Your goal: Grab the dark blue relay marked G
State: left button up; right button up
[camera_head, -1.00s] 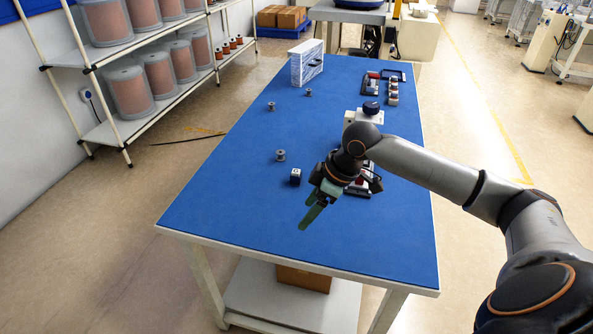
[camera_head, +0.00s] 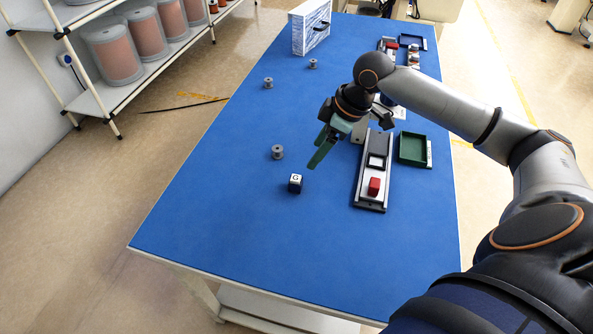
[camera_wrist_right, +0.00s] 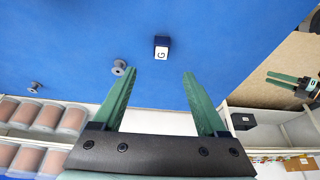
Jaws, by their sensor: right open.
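The dark blue relay (camera_head: 295,184) is a small cube on the blue table, with a white top face marked G. In the right wrist view the relay (camera_wrist_right: 161,42) lies beyond the fingertips, about in line with the gap between them. My right gripper (camera_head: 315,156) is open and empty, with green fingers, above the table and a little behind and right of the relay. It also shows in the right wrist view (camera_wrist_right: 160,73). My left gripper (camera_wrist_right: 269,78) shows small at the right edge of the right wrist view, away from the relay; its opening is unclear.
The table (camera_head: 230,230) is clear in front and left.

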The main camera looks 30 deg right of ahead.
aim_at(296, 178)
jog(key=b+x, duration=0.1)
jog(key=x, duration=1.1)
jog(key=shift+a+f, duration=0.15)
jog(key=shift+f, duration=0.05)
grip_shut()
